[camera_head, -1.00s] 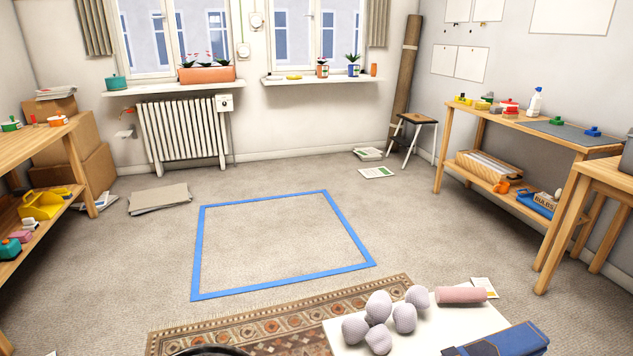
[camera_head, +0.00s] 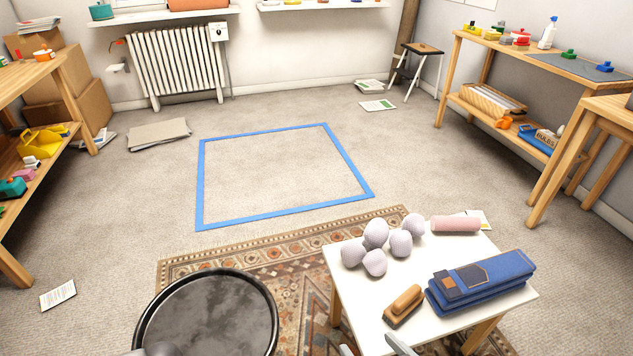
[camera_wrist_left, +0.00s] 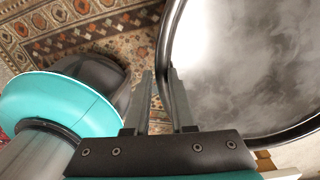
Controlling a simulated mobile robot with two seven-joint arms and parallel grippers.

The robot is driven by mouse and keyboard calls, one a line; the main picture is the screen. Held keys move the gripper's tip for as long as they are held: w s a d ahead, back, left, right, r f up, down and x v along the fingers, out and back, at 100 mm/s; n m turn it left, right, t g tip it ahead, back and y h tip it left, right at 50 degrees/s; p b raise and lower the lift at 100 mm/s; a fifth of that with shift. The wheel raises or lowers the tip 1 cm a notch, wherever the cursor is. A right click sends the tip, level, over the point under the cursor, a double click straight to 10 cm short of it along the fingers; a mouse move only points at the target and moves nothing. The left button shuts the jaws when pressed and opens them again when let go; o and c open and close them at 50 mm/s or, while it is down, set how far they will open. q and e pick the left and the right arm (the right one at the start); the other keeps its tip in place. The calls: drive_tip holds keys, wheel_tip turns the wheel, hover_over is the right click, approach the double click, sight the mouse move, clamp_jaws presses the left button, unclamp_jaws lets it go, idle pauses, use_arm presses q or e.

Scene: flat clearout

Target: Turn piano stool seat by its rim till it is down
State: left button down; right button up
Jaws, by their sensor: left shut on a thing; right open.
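The piano stool seat (camera_head: 208,315) is a round, dark, glossy disc with a raised black rim, at the bottom left of the head view. It also fills the right of the left wrist view (camera_wrist_left: 250,70). My left gripper (camera_wrist_left: 160,82) is shut on the seat's rim, with one finger on each side of it; in the head view only a grey part shows at the rim's lower edge. My right gripper (camera_head: 374,346) is open and empty at the bottom edge of the head view, in front of the white table. The stool's legs are hidden beneath the seat.
A white table (camera_head: 465,314) right of the seat holds several pale balls (camera_head: 376,234), a pink roll (camera_head: 455,224), a brown brush (camera_head: 404,304) and folded blue cloth (camera_head: 485,280). A patterned rug (camera_head: 290,265) lies below. The blue-taped floor square (camera_head: 200,185) beyond is empty.

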use_arm(q)
drive_tip(key=shift+w+a+r+m, duration=0.2)
drive_tip(key=shift+w+a+m, duration=0.1)
drive_tip(key=shift+a+m, duration=0.3)
drive_tip(key=c, duration=0.9)
unclamp_jaws()
drive_tip(key=shift+c, duration=0.2)
drive_tip(key=o, duration=0.5)
drive_tip(key=shift+s+f, duration=0.1)
drive_tip(key=shift+s, duration=0.2)
drive_tip(key=shift+o, duration=0.2)
wheel_tip(320, 180, up, 7)
drive_tip(key=p, duration=0.7)
